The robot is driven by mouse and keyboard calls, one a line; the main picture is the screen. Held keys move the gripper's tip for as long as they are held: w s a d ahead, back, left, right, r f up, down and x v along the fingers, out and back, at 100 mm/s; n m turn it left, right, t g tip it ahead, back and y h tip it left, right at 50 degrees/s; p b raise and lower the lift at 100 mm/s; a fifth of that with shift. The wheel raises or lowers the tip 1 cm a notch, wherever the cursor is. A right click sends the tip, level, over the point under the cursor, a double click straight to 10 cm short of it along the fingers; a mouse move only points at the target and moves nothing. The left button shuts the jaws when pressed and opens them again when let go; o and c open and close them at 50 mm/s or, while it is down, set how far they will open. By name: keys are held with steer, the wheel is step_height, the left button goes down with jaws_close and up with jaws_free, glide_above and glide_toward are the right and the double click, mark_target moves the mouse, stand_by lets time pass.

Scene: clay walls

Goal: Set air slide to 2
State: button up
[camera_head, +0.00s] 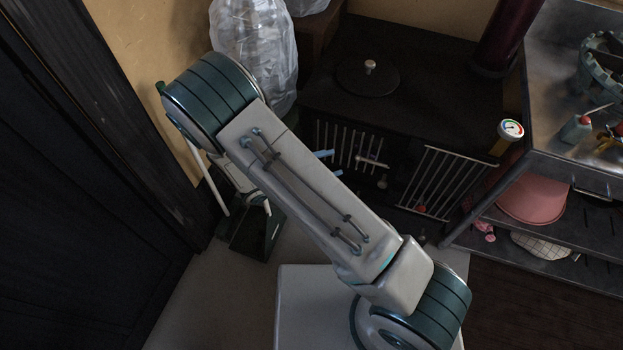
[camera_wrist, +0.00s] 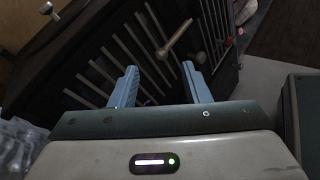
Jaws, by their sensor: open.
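A black stove (camera_head: 425,65) stands against the wall, with barred front panels; the bars also fill the upper part of the wrist view (camera_wrist: 95,72). A pale rod-like handle (camera_head: 372,161) sticks out from the front; it shows as a tan handle in the wrist view (camera_wrist: 176,38). A small round knob (camera_head: 383,182) and a red piece (camera_head: 420,208) sit lower on the front. I cannot tell which part is the air slide, and no scale numbers are readable. My gripper (camera_head: 331,163) is open and empty, its blue fingers (camera_wrist: 160,78) facing the bars below the tan handle.
A round lid (camera_head: 368,76) lies on the stove top. A gauge (camera_head: 511,130) is at the stove's right edge, beside a metal bench (camera_head: 575,168) with shelves. Plastic-wrapped goods (camera_head: 284,45) stand left of the stove. A dark door (camera_head: 75,200) is at the far left.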

steer(key=a+f+n+t+y+b, duration=0.35)
steer(key=a+f+n+t, duration=0.2)
steer(key=f, duration=0.55)
steer(key=a+f+n+t+y+b, duration=0.35)
steer(key=f+n, duration=0.35)
steer(key=f, duration=0.4)
steer(key=shift+t, duration=0.4)
steer(key=b+x, duration=0.2)
steer(key=x, duration=1)
steer(key=shift+w+d, duration=0.3)
steer(key=shift+w, duration=0.05)
